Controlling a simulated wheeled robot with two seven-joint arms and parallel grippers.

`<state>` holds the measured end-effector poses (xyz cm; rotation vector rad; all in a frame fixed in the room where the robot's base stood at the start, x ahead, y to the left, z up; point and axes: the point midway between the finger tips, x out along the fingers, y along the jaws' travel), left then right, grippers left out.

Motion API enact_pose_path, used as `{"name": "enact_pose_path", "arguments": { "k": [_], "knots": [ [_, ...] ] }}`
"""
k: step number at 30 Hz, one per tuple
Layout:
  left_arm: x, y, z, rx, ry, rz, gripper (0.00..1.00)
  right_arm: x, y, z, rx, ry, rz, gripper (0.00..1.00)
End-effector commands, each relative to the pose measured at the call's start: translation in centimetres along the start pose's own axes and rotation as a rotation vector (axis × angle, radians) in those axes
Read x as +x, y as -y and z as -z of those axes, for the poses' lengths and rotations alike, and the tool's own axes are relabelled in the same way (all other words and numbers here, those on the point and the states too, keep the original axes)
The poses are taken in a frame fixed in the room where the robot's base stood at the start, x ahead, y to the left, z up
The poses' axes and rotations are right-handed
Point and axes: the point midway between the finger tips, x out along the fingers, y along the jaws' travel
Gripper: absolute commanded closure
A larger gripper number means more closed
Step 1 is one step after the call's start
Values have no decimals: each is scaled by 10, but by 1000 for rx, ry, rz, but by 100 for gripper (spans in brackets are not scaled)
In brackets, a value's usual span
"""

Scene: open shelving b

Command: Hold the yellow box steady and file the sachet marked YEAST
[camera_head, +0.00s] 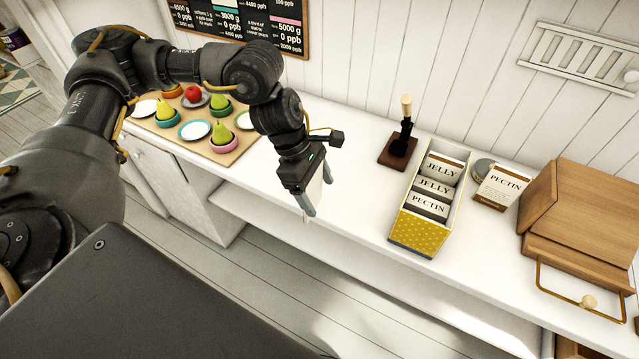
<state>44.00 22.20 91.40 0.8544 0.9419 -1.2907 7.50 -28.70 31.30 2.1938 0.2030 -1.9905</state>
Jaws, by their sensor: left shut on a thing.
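The yellow box (413,240) stands open-topped on the white counter, right of centre. It holds several sachets in a row, with labels reading JELLY, JELLY and PECTIN. My left gripper (318,193) is to the left of the box, apart from it, above the counter's front edge. It is shut on a thin pale thing (316,190), seen nearly edge-on, possibly a sachet; no marking on it is readable. I see no label reading YEAST. My right gripper is not in view, and nothing grips the box.
Another PECTIN sachet (504,186) leans by a round grey thing (483,167) right of the box. A wooden case (575,212) stands farther right. A dark tool (402,140) on a wooden base is behind the box. A board (173,133) with fruit and dishes is left.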

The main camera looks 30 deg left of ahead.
Motion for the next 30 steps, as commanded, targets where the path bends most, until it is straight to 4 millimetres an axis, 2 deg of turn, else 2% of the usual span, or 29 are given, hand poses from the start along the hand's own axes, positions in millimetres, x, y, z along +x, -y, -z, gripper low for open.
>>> {"name": "enact_pose_path", "arguments": {
  "k": [3, 6, 12, 30],
  "knots": [
    [-3, -6, -3, 265, -3, 109, 45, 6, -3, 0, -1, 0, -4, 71],
    [-6, -9, -5, 449, -5, 187, 45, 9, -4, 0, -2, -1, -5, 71],
    [-10, -10, -6, 663, -5, 277, 45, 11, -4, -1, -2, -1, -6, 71],
    [-11, -11, -6, 709, -5, 295, 45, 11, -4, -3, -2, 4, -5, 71]
  ]
}}
